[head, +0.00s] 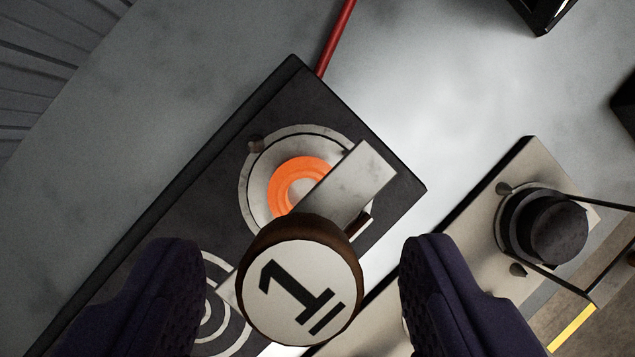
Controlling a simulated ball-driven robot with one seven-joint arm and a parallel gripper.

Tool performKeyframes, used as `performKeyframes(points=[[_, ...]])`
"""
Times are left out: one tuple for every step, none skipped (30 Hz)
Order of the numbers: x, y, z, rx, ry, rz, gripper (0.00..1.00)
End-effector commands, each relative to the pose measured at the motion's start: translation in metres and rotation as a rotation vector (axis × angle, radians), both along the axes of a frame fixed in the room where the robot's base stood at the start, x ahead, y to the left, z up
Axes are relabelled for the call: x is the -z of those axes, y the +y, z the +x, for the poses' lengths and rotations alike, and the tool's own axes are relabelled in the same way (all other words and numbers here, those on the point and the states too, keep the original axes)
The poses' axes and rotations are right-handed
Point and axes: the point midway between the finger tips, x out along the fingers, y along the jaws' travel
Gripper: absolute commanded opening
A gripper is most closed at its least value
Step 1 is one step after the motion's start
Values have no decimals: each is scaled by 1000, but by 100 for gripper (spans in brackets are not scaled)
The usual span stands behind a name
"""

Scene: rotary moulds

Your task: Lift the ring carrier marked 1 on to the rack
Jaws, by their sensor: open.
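The ring carrier marked 1 (300,288) shows its round white end face with a black underlined 1 and a dark brown rim, low in the middle of the head view. A grey metal plate (357,185) and an orange ring (292,180) show just beyond it, over a round metal seat on a dark block. How the plate joins the carrier is partly hidden. My gripper (290,290) is open, with one dark finger on each side of the marked face and a visible gap on both sides. I cannot make out the rack.
The dark block (170,235) lies slantwise, with white concentric circles partly hidden at lower left. A red rod (337,38) runs up from its far corner. A pale block with a black cylinder (548,228) stands at right. The grey surface (180,80) is clear at upper left.

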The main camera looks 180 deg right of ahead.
Motion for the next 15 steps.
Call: performKeyframes(points=[[11,-2,2,3,3,0,63],[14,-2,4,1,2,0,63],[19,-2,7,2,1,-1,63],[22,-2,8,0,1,-1,63],[24,-2,9,0,1,0,63],[26,-2,10,-1,1,0,63],[27,-2,10,-1,1,1,63],[27,-2,11,0,1,1,63],[27,-2,11,0,0,1,63],[27,-2,11,0,0,1,63],[26,-2,11,-1,0,1,63],[26,-2,11,-1,0,1,63],[26,-2,11,0,0,1,63],[26,-2,11,0,0,1,56],[26,-2,11,0,0,1,47]])
